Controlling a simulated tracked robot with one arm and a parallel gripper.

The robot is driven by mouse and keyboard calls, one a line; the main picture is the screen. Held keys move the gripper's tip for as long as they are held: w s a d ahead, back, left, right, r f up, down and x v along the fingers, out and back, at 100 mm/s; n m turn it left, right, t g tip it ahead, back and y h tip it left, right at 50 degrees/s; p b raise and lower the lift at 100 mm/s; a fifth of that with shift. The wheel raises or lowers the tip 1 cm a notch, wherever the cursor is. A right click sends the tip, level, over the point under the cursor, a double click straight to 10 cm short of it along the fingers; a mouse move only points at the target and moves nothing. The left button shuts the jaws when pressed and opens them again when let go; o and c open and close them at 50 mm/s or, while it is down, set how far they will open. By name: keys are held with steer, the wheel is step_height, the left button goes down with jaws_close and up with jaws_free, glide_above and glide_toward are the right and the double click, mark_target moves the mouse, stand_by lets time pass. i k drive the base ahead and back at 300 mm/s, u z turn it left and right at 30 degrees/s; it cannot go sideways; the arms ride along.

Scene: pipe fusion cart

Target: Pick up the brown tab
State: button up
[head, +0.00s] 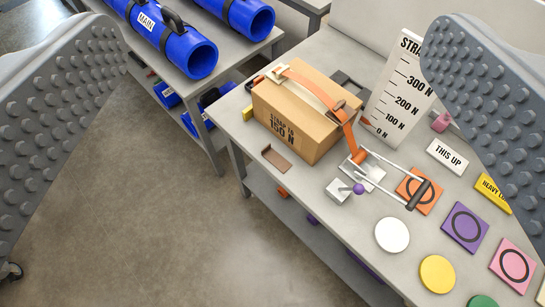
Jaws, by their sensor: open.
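The brown tab (276,158) is a small, flat, brown piece with a raised edge. It lies on the grey table top near its left front edge, just in front of the cardboard box. My gripper (272,130) is open, with one grey studded finger at the left of the picture and one at the right. Nothing is held between the fingers. The tab shows in the gap between them, farther off on the table, and neither finger touches it.
A cardboard box (315,142) with an orange strap (348,135) stands right behind the tab. A metal tensioner with a handle (418,195) and coloured discs and squares lie to the right. Blue pipes (172,38) rest on another table behind. Floor shows at left.

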mark_target(278, 161)
steer(key=k, duration=1)
steer(key=u, duration=0.65)
steer(key=i, duration=1.45)
steer(key=z, duration=0.4)
